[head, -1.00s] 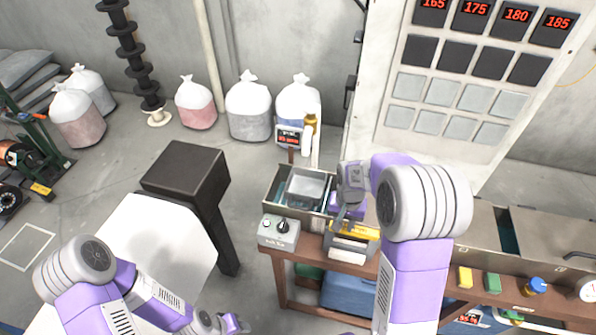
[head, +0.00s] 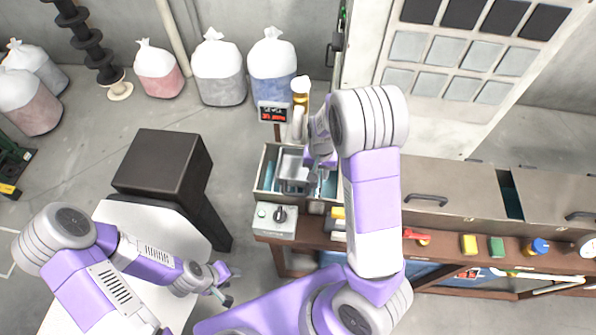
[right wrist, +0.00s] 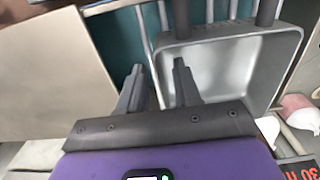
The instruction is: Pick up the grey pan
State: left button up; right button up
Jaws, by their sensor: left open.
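The grey pan (head: 291,170) sits in the open bin of the bench in the head view. In the right wrist view the square pan (right wrist: 235,75) lies at the upper right. My right gripper (head: 311,178) is at the pan's right side, partly hidden by its own wrist. In the right wrist view its fingers (right wrist: 160,85) are apart and empty, one over the pan's inside and one outside its near wall. I cannot tell whether they touch it. My left gripper (head: 225,283) is open and empty, low and away from the bench.
A grey control box (head: 275,221) stands before the bin. A dark pedestal (head: 160,165) is to the left. Filled bags (head: 218,70) line the wall.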

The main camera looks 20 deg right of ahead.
jog(key=shift+s+f, duration=0.15)
jog(key=shift+f, duration=0.45)
grip_shut()
jog(key=shift+r, duration=0.15)
